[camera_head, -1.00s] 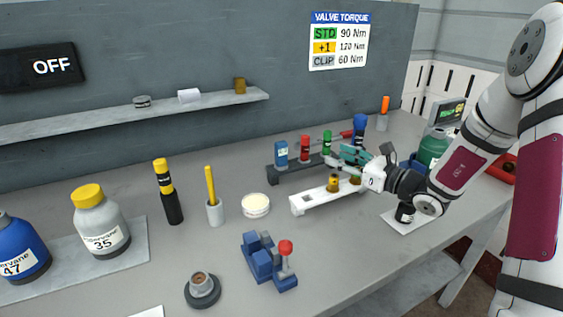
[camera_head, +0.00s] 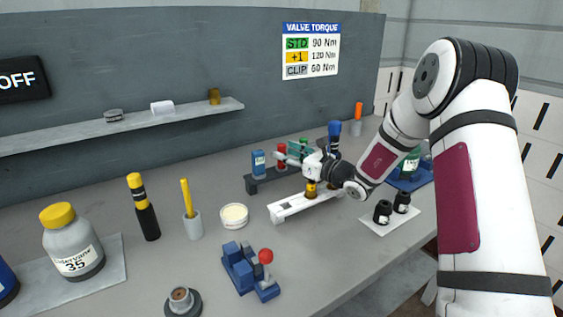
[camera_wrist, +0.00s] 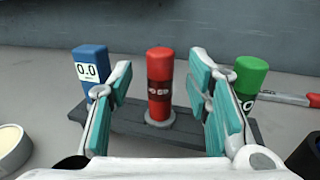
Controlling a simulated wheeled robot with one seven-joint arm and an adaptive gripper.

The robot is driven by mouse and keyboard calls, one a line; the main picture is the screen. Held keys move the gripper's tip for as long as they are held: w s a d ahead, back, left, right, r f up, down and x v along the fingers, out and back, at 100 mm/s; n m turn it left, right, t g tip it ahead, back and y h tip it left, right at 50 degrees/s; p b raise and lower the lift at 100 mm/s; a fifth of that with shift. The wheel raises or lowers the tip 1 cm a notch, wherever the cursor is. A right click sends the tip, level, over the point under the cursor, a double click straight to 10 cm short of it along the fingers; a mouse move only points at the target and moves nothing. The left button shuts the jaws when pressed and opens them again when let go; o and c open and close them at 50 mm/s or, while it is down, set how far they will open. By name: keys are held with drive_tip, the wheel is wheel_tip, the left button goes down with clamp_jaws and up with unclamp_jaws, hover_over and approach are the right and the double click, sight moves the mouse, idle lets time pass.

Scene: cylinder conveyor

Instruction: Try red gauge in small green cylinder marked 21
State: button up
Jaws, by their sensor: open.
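The red gauge (camera_head: 281,152) stands upright in the dark rack (camera_head: 252,187), between a blue gauge (camera_head: 258,163) and a green one. In the wrist view the red gauge (camera_wrist: 160,80) is centred between the fingers. My gripper (camera_wrist: 160,92) is open, one teal-padded finger on each side of it, with visible gaps. In the head view my gripper (camera_head: 293,155) is at the rack and partly hides the gauges. A green cylinder (camera_head: 411,164) stands at the right, partly behind my arm; its marking is not readable.
The blue gauge (camera_wrist: 90,68) and green gauge (camera_wrist: 248,80) stand close outside my fingers. A white fixture (camera_head: 283,212) with brass parts lies in front of the rack. Black pieces sit on a white mat (camera_head: 378,229). A blue tray (camera_head: 425,180) is at the right.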

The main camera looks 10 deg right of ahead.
drive_tip(key=shift+x, duration=1.45)
drive_tip(key=shift+c, duration=0.6)
clamp_jaws()
